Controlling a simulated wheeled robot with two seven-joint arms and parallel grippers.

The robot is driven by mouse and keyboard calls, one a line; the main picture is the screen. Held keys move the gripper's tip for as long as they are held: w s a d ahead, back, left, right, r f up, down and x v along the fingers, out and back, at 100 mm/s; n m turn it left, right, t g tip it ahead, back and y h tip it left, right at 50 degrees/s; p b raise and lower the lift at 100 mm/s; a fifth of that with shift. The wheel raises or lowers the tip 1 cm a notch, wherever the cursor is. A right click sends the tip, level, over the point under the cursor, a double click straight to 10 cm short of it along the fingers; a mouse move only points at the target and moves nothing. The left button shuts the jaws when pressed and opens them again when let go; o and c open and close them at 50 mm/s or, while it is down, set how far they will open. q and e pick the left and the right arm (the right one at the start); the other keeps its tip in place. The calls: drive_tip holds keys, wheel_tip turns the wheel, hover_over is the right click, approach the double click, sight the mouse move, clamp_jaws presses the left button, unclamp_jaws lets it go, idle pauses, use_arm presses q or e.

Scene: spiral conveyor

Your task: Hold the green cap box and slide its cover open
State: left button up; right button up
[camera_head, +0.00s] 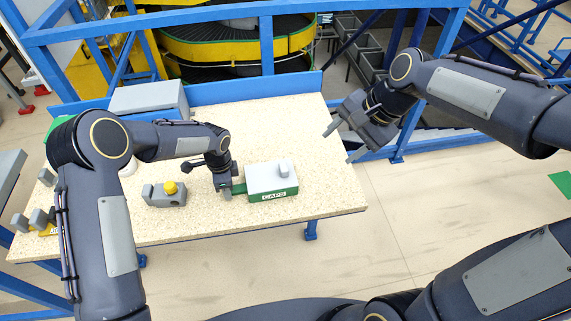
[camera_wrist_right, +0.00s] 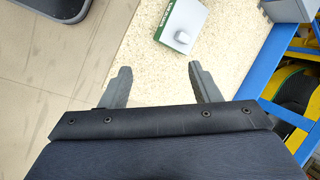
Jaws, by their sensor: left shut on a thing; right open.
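The green cap box (camera_head: 267,196) stands on the table, with "CAPS" on its front. Its light grey cover (camera_head: 270,175) lies on top and has a raised knob (camera_head: 284,168) near the right end. My left gripper (camera_head: 226,190) is shut on the green tab at the box's left end. My right gripper (camera_head: 342,142) is open and empty, out past the table's right edge, to the right of the box. In the right wrist view the right gripper's fingers (camera_wrist_right: 157,82) are spread, with the cover (camera_wrist_right: 184,20) and the green side (camera_wrist_right: 165,18) beyond them.
A grey fixture (camera_head: 163,195) with a yellow knob stands left of the box on the speckled table (camera_head: 300,120). A grey case (camera_head: 150,98) is at the back left. Blue railing (camera_head: 266,45) runs behind the table. The table right of the box is clear.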

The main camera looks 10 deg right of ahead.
use_arm(q)
drive_tip(key=shift+f, duration=0.1)
use_arm(e)
drive_tip(key=w+a+f+m+g, duration=0.25)
drive_tip(key=w+f+m, duration=0.2)
drive_tip(key=w, duration=0.45)
drive_tip(key=m, duration=0.2)
approach(285, 166)
drive_tip(key=x, duration=0.9)
drive_tip(key=shift+s+a+f, duration=0.1)
drive_tip(key=shift+f, duration=0.05)
clamp_jaws()
use_arm(q)
drive_tip(key=shift+a, duration=0.1)
use_arm(e)
drive_tip(key=d, duration=1.1)
